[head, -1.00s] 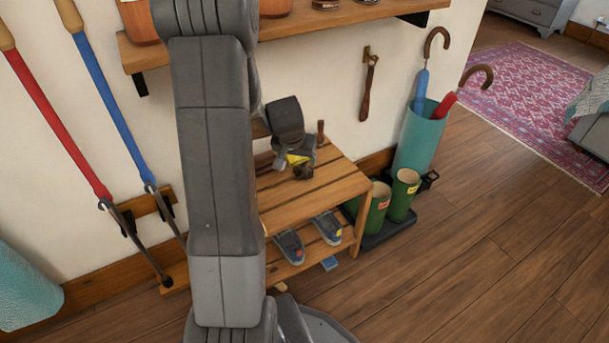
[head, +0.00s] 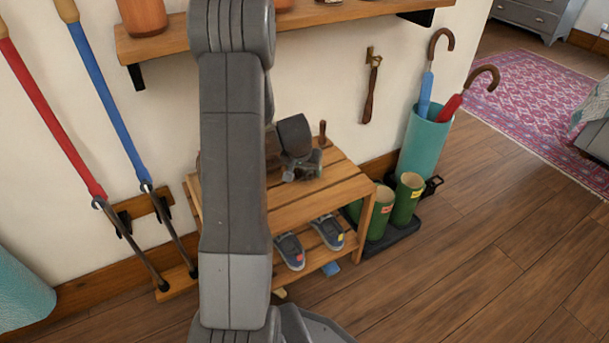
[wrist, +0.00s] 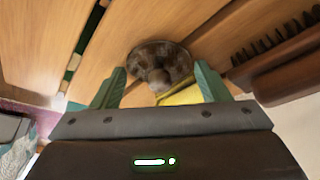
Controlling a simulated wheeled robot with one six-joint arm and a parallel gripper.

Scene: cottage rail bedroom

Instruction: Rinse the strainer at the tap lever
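No strainer, tap or tap lever shows in these views. My gripper (head: 304,172) is over the slatted wooden bench (head: 345,187) by the wall. In the wrist view my gripper (wrist: 160,70) is open, with its two green fingers apart. A round, dark brown, fuzzy-looking object with a knob (wrist: 158,60) is ahead, between the fingertips. I cannot tell if the fingers touch it. A yellow piece (wrist: 182,95) lies partly hidden beside it. In the head view my arm covers part of the bench top.
A wooden-backed brush (wrist: 290,72) lies on the bench. Shoes (head: 289,250) sit on the lower shelf. Green boots (head: 406,200) and a teal umbrella stand (head: 424,145) are right of the bench. A shelf (head: 340,14) hangs above. Floor at right is clear.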

